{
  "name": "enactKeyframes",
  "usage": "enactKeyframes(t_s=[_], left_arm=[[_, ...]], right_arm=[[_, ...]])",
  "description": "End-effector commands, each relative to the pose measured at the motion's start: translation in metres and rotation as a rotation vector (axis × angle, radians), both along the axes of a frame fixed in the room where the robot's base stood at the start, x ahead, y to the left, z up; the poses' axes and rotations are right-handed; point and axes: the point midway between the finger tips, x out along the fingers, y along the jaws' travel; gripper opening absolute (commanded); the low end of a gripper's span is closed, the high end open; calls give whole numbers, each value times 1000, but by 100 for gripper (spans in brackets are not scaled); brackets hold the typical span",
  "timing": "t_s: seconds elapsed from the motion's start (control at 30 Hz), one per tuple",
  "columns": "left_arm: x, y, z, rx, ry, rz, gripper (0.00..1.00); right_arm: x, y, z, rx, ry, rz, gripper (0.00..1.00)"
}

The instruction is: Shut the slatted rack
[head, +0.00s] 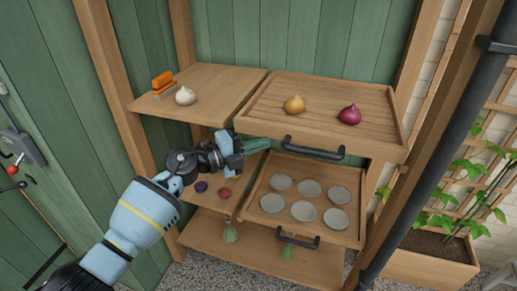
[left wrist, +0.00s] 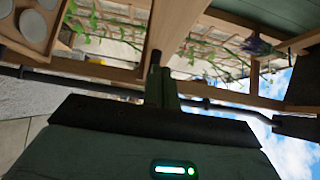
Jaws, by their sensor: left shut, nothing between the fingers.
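The slatted rack (head: 322,93) is the upper wooden tray on the right, with a yellow onion (head: 294,104) and a red onion (head: 349,115) on its slats. It stands out forward of the shelf beside it. Its black bar handle (head: 313,149) is on the front face. My left gripper (head: 277,144) is shut and empty, just below the rack's front left corner, close to the left end of the handle. Whether it touches is unclear. The shut fingers also show in the left wrist view (left wrist: 161,82). My right gripper is not in view.
Below the rack, a tray (head: 250,212) with several round grey discs is pulled out, with its own black handle (head: 298,238). A left shelf (head: 212,84) holds a white bulb (head: 185,95) and an orange block (head: 162,79). A black pipe (head: 437,130) runs along the right.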

Motion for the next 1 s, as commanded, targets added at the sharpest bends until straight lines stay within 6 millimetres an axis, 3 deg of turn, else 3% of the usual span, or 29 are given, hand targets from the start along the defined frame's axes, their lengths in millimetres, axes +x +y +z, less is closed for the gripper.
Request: enactKeyframes(t_s=[0.23,0.5,1.0], left_arm=[[-25,46,-2,5,3,0,0],[-45,80,-4,4,6,-1,0],[-52,88,-5,-9,12,-1,0]], right_arm=[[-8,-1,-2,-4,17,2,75],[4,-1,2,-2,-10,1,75],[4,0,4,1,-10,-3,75]])
